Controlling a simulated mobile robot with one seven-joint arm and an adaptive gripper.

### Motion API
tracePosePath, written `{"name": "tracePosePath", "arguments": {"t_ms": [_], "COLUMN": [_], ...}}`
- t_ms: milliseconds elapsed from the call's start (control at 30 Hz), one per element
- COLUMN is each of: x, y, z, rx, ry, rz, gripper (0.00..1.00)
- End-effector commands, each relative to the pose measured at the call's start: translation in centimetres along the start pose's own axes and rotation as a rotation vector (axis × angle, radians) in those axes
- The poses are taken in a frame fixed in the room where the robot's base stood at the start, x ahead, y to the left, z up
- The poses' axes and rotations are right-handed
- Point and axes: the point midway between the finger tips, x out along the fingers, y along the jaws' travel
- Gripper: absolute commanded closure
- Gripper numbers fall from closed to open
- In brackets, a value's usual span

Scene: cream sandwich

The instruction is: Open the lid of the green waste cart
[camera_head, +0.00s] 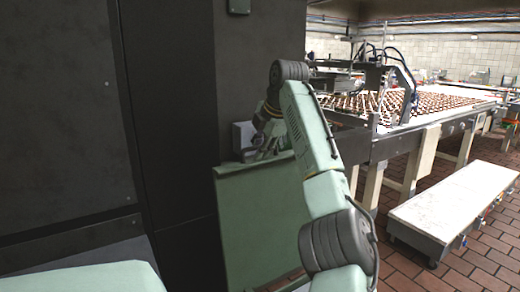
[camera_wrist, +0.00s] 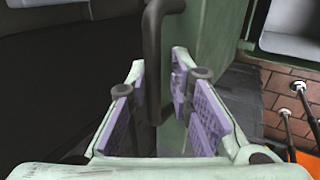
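The green waste cart (camera_head: 262,222) stands beside the dark cabinet in the head view, partly hidden by my arm. Its green side also shows in the wrist view (camera_wrist: 215,35). My gripper (camera_head: 266,148) is at the cart's top edge, small and partly hidden in the head view. In the wrist view, my gripper (camera_wrist: 158,75) is open, with purple pads spread apart. A dark bar (camera_wrist: 153,30), which looks like a handle, runs down between the fingers. I cannot tell whether either pad touches it. The lid cannot be told apart clearly from the body.
A tall dark cabinet (camera_head: 165,110) stands close on the left. A conveyor table (camera_head: 440,112) with rows of brown pieces is at the back right. A low white-topped bench (camera_head: 455,205) stands on the right. Brick floor (camera_head: 410,272) shows between the cart and bench.

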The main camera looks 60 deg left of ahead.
Motion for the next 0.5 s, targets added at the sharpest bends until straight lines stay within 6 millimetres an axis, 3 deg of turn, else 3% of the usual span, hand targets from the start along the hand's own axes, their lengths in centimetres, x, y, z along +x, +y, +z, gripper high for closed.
{"name": "tracePosePath", "arguments": {"t_ms": [167,500], "x": [-2.5,-9.5], "y": [0.1,0.0], "z": [0.0,0.0], "rx": [0.0,0.001], "ry": [-0.002,-0.002], "rz": [0.003,0.002], "gripper": [0.8,0.8]}}
